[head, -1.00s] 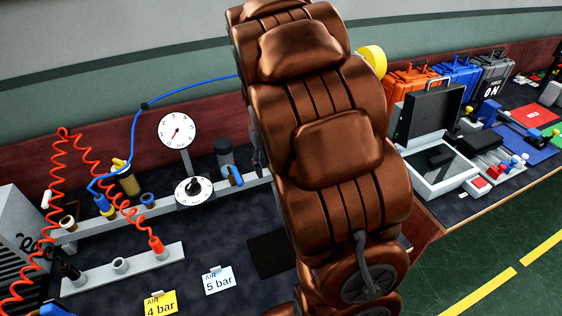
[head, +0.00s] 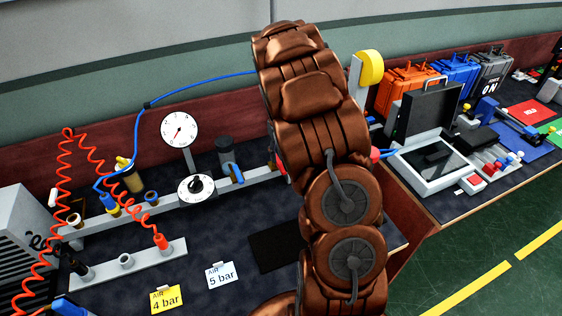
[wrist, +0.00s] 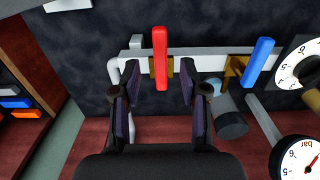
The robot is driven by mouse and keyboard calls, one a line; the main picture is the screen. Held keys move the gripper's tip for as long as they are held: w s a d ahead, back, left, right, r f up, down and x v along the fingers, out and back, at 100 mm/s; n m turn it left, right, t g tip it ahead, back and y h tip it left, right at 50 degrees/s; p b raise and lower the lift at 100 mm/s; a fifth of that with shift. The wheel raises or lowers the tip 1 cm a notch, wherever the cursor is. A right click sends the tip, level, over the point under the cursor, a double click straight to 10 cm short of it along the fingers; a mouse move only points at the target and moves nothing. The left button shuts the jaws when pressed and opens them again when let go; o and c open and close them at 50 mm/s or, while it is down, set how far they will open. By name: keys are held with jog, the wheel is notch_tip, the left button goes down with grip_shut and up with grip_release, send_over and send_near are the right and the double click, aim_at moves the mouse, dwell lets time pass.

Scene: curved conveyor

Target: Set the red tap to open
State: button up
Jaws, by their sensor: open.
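The red tap (wrist: 160,58) shows in the wrist view as a long red handle on a brass valve body. Its handle stands across the grey-white pipe (wrist: 210,61), roughly at a right angle to it. My gripper (wrist: 160,86) is open, with one dark finger on each side of the handle's lower end. Gaps show between the fingers and the handle. In the head view my arm hides the gripper and most of that tap.
A blue tap (wrist: 260,61) sits on the same pipe to the right in the wrist view. The gauge (head: 179,129) and dial (head: 196,188) stand near the pipe. Red coiled hose (head: 68,180) is at left. An open case (head: 430,110) stands right.

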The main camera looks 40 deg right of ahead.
aim_at(281, 166)
jog(key=shift+f+p, duration=0.75)
jog(key=shift+f, duration=1.6)
grip_shut()
